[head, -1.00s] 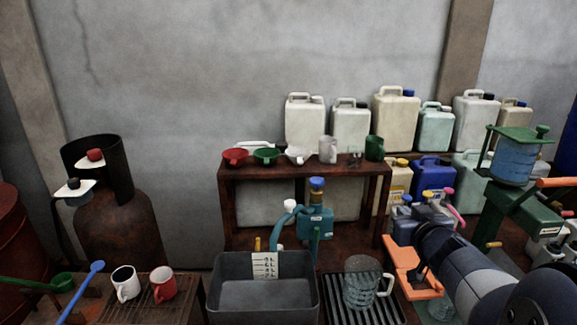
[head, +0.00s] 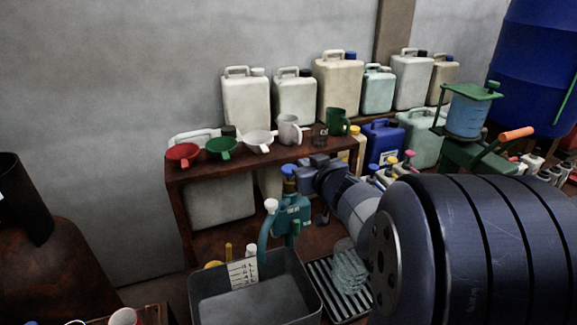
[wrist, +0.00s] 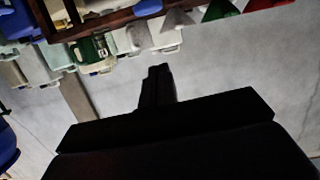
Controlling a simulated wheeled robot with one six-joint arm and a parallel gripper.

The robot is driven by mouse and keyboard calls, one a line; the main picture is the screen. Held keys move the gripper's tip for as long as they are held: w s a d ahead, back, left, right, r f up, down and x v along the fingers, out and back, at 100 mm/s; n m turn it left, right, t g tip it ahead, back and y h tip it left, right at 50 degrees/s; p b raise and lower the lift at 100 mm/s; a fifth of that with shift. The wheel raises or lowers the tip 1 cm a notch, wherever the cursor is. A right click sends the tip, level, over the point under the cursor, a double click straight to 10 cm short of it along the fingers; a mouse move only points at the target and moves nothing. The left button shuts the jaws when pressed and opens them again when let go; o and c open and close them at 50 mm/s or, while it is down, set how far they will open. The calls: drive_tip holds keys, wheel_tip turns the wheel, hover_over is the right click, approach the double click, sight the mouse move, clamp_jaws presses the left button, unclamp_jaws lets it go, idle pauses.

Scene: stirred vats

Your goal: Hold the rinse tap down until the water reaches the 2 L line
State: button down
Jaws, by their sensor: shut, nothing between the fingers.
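The rinse tap (head: 291,214) is a teal body with a blue top and a bent spout with a white knob, behind the basin in the head view. The grey basin (head: 203,302) stands in front, with a white marked scale card (head: 243,272) on its inner back wall. Its line labels are too small to read, and I cannot make out any water level. My gripper (head: 303,164) is beside the tap's blue top, at its right; I cannot tell whether they touch. In the wrist view my gripper's fingers (wrist: 157,86) are shut and empty.
A glass jug (head: 350,266) stands on a slatted drain tray (head: 323,291) right of the basin, partly behind my arm. A wooden shelf (head: 180,190) behind holds funnels and mugs. Several canisters line the wall. A green stand with a blue vessel (head: 468,115) is at right.

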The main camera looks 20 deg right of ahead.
drive_tip(key=shift+w, duration=0.1)
hover_over(291, 174)
wheel_tip(291, 174, down, 3)
drive_tip(key=shift+r+b, duration=0.2)
drive_tip(key=shift+b, duration=0.25)
drive_tip(key=shift+f+b, duration=0.65)
drive_tip(key=shift+f, duration=1.25)
drive_tip(key=shift+f+b, duration=0.65)
drive_tip(key=shift+f, duration=0.4)
drive_tip(key=shift+s+f, duration=0.2)
drive_tip(key=shift+s, duration=0.05)
idle(3.6)
